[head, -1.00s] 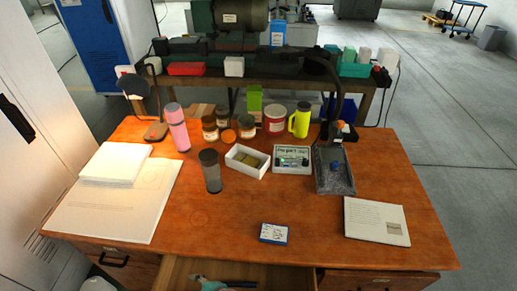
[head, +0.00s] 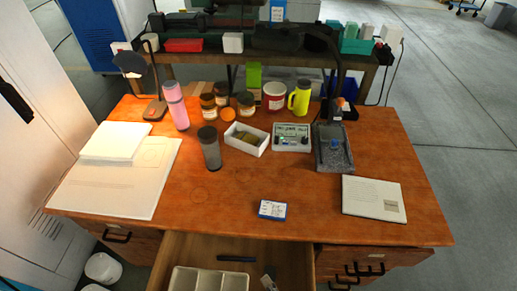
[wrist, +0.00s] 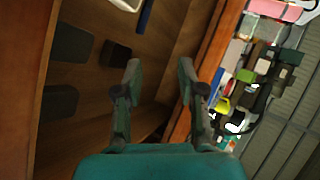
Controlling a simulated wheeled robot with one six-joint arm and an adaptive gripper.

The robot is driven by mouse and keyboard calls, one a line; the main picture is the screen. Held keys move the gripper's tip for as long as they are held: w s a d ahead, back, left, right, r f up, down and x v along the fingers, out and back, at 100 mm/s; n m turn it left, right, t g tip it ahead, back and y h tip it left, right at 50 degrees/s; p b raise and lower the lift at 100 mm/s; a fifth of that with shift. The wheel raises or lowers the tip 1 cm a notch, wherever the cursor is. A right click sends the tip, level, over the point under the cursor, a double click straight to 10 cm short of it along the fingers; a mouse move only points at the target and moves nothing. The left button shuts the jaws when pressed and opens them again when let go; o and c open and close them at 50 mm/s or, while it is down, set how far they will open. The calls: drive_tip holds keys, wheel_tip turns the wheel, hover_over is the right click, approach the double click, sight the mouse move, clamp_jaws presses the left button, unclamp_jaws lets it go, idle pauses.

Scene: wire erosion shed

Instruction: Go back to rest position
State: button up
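My gripper (wrist: 159,75) shows in the wrist view with its two grey-green fingers apart and nothing between them. Its teal body fills the bottom middle of that view. The fingers point over the inside of the open desk drawer, whose wooden floor (wrist: 88,92) fills the left part. The drawer (head: 295,258) also shows at the bottom of the head view, pulled out below the desk. I cannot make out my gripper clearly in the head view.
The drawer holds a white divided tray (head: 208,279) and a dark bar (head: 236,259). On the desk (head: 200,222) stand a grey tumbler (head: 210,150), a pink bottle (head: 176,105), a yellow mug (head: 299,99) and small boxes. The desk's front middle is mostly clear around a blue-edged box (head: 272,210).

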drive_tip(key=s+d+r+n+t+h, duration=0.4)
drive_tip(key=s+d+r+n, duration=0.6)
drive_tip(key=s+d+r, duration=0.5)
drive_tip(key=s+r+h, duration=0.1)
drive_tip(key=s, duration=0.2)
drive_tip(key=shift+r+n+h, duration=0.3)
drive_tip(key=shift+n+h, duration=0.1)
